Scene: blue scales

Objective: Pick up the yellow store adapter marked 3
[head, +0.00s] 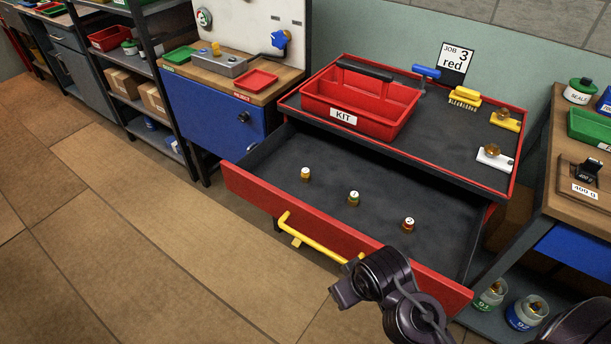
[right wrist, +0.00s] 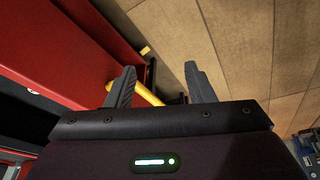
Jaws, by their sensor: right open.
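The red-fronted drawer (head: 250,195) is open, and three small adapters stand apart on its dark floor. The left adapter (head: 305,174) has a yellow-brown body, the middle one (head: 353,198) a green band and the right one (head: 408,224) a red body. Their white tops carry marks too small to read surely. My right gripper (head: 340,292) is at the drawer front, by the right end of the yellow handle (head: 310,237). In the right wrist view its fingers (right wrist: 160,75) are apart, with the handle (right wrist: 147,93) showing between them. My left gripper is not in view.
A red KIT tray (head: 343,132), a yellow brush (head: 464,98) and two knobbed pieces sit on the cabinet top behind the drawer. Benches stand left and right. The floor in front is clear.

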